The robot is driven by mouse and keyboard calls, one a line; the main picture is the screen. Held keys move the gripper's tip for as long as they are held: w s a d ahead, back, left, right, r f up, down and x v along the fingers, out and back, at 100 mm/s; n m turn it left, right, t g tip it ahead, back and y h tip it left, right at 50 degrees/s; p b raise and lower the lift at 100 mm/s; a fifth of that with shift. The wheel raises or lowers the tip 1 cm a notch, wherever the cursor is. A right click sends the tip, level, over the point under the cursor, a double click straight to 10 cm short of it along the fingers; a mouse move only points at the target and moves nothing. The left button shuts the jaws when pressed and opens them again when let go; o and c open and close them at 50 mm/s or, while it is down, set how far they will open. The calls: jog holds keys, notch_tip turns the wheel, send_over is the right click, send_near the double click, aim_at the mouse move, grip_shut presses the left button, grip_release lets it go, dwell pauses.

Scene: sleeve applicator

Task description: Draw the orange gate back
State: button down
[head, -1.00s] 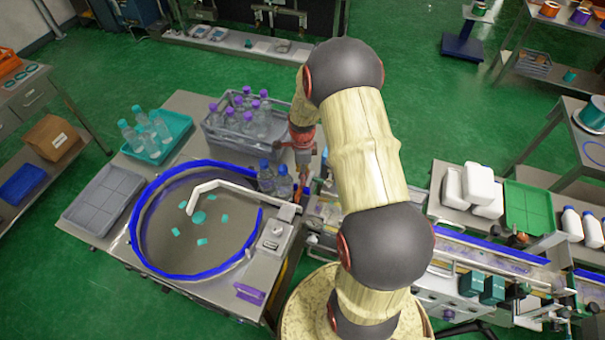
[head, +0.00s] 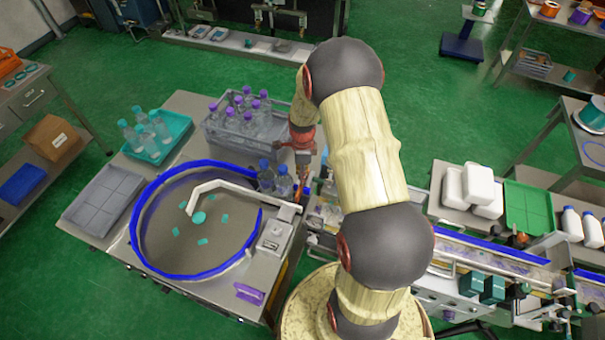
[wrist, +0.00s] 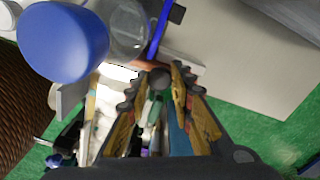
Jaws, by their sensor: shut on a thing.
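My gripper (head: 303,178) is at the right rim of the round blue-edged turntable (head: 146,262), beside two blue-capped bottles. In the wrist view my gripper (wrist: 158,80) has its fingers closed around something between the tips. A narrow orange-brown piece (wrist: 150,65) shows just beyond the fingertips and looks like part of the orange gate; most of it is hidden by the fingers. I cannot tell how far the gate is drawn.
A blue-capped bottle (wrist: 62,42) stands very close to my fingers; bottles (head: 283,184) show there in the head view. A grey crate (head: 215,137) of purple-capped bottles stands behind. A white guide arm (head: 235,190) crosses the turntable. The conveyor (head: 480,245) runs right.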

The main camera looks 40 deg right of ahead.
dwell(0.4)
jog(key=w+d, duration=0.1)
jog(key=d, duration=0.1)
jog(key=w+d, duration=0.1)
jog(key=shift+w+d+b, duration=0.1)
jog(key=shift+d+b, duration=0.25)
jog(key=shift+b, duration=0.05)
jog(key=c, duration=1.5)
grip_release()
jog(key=shift+a, duration=0.1)
jog(key=shift+c, duration=0.2)
jog(key=shift+r, duration=0.1)
notch_tip(320, 180, up, 12)
